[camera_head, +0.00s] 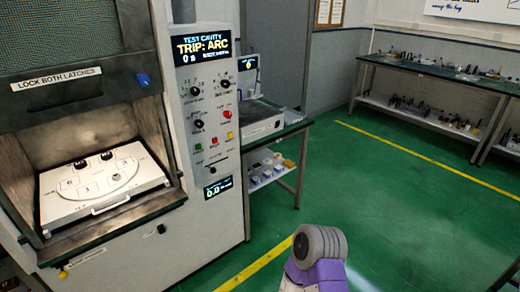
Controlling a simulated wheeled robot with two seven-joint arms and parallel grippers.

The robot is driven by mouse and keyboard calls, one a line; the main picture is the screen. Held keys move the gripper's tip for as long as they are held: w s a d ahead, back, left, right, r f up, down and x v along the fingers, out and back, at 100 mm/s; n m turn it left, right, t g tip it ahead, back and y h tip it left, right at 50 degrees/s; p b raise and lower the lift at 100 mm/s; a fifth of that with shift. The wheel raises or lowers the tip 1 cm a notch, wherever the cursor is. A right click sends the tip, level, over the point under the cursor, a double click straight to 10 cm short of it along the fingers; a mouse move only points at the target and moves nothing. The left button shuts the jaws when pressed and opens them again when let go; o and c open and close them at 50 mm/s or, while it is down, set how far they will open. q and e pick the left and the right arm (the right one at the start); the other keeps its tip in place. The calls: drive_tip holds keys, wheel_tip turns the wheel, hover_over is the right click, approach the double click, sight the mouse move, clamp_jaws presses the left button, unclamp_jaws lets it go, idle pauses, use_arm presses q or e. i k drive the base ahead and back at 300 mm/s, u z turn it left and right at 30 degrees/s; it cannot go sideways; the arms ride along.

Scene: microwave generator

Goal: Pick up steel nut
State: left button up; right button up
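I cannot pick out a steel nut for certain. In the head view a white tray (148,184) with a round marked plate sits inside the open chamber of the test cavity at left. Two small dark objects (80,164) (106,155) rest near the back of the plate; they are too small to identify. Numbered white labels lie on the plate. Neither of my grippers is in view, so their state and anything in them are hidden.
The cavity's raised door (80,95) reads "LOCK BOTH LATCHES". Its control panel (210,110) shows "TRIP: ARC". A side bench (290,130) stands right of it, and a long bench (440,78) with many small items lines the back right. Green floor (400,220) between them is clear.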

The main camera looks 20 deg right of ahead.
sight(116, 177)
drive_tip(key=u, duration=0.05)
drive_tip(key=k, duration=0.4)
drive_tip(key=z, duration=1.6)
drive_tip(key=i, duration=1)
drive_tip(key=u, duration=0.8)
drive_tip(key=i, duration=0.75)
drive_tip(key=u, duration=0.75)
